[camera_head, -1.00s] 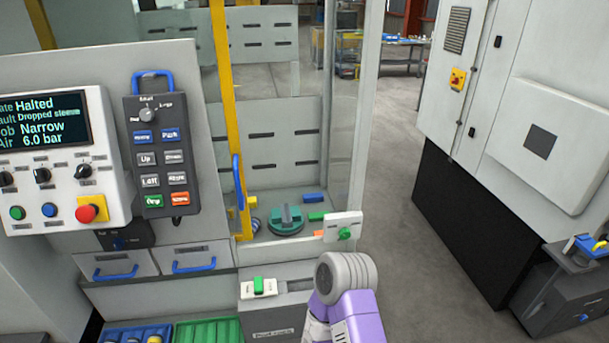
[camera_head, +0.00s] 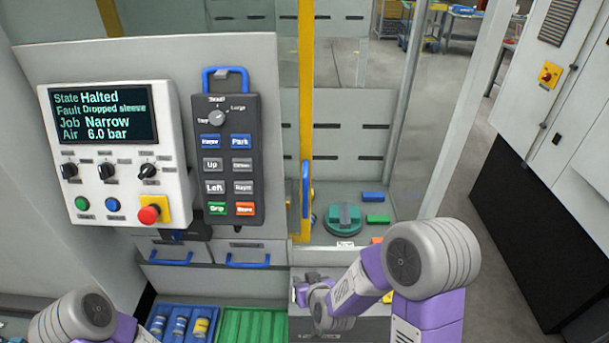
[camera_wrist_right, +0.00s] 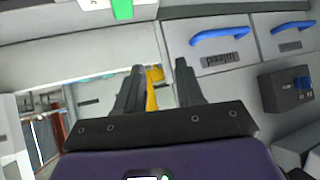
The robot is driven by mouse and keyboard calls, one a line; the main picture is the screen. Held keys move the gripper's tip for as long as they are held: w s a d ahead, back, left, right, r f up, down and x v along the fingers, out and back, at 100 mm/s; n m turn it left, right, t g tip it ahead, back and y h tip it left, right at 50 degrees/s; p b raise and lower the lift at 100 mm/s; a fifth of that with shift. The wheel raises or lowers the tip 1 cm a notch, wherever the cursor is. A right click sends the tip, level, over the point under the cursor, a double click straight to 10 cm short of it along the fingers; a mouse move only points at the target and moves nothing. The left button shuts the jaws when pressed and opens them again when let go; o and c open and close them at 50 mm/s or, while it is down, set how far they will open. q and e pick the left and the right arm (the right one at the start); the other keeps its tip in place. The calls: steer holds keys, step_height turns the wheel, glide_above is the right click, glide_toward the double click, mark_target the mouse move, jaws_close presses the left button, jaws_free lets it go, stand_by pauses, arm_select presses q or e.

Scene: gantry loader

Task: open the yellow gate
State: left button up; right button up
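The yellow gate (camera_head: 305,95) is an upright yellow-edged panel right of the keypad in the head view. A vertical blue handle (camera_head: 306,188) is on its edge. My right gripper (camera_head: 300,290) is below the handle, low in front of the cabinet, partly hidden by my arm. In the right wrist view its dark fingers (camera_wrist_right: 158,72) are apart, with a yellow piece (camera_wrist_right: 153,88) showing between them; I cannot tell whether it is part of the gate or whether they touch. Only my left arm's joint shows at the lower left; its gripper is out of view.
A control panel (camera_head: 175,200) and a keypad pendant (camera_head: 229,160) stand left of the gate. Blue-handled drawers (camera_head: 245,254) and a green tray (camera_head: 250,325) are below. Behind the glass are a teal round fixture (camera_head: 343,220) and small coloured blocks. Open floor lies right.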

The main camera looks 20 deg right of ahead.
steer(key=w+r+t+h, duration=0.1)
steer(key=w+r+t, duration=0.1)
steer(key=r, duration=0.5)
steer(key=w+r+t, duration=0.1)
steer(key=r+t, duration=0.2)
steer(key=r, duration=0.5)
steer(key=t+h, duration=0.2)
steer(key=t, duration=0.1)
glide_toward(306, 190)
steer(key=w, duration=0.3)
steer(key=shift+m, duration=0.4)
steer(key=w, duration=0.5)
steer(key=w+d, duration=0.1)
steer(key=w, duration=0.1)
steer(key=shift+w+r+p, duration=0.15)
steer(key=shift+w+p, duration=0.2)
steer(key=shift+w, duration=0.05)
jaws_close()
